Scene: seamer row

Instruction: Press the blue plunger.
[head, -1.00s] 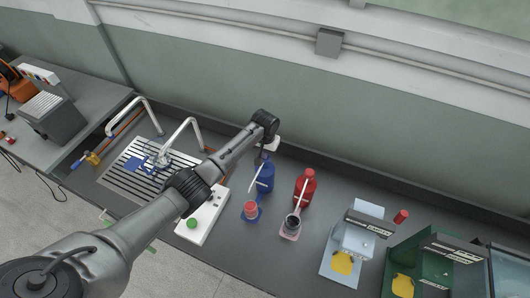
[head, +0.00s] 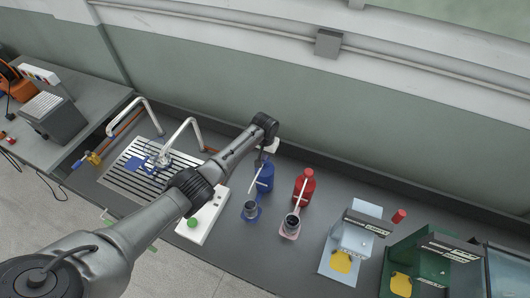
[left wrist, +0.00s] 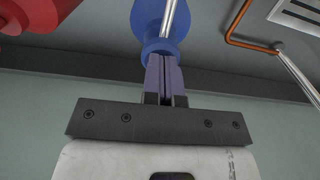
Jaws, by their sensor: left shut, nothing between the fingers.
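The blue pump bottle (head: 266,178) stands on the counter near the wall, with a pale spout slanting toward the front left. Its plunger top is mostly hidden by my gripper in the head view. My left gripper (head: 262,158) is right above the bottle, pointing down. In the left wrist view the shut, empty fingers (left wrist: 165,78) overlap the near edge of the blue bottle's top (left wrist: 160,28). I cannot tell whether they touch it. A grey cup (head: 250,209) sits on a blue base in front of the bottle. My right gripper is not in view.
A red pump bottle (head: 304,186) stands close on the right, with a dark-filled cup (head: 291,222) on a pink base. A white box with a green button (head: 192,223) lies to the left. Light-blue (head: 352,241) and green machines stand farther right. The wall is close behind.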

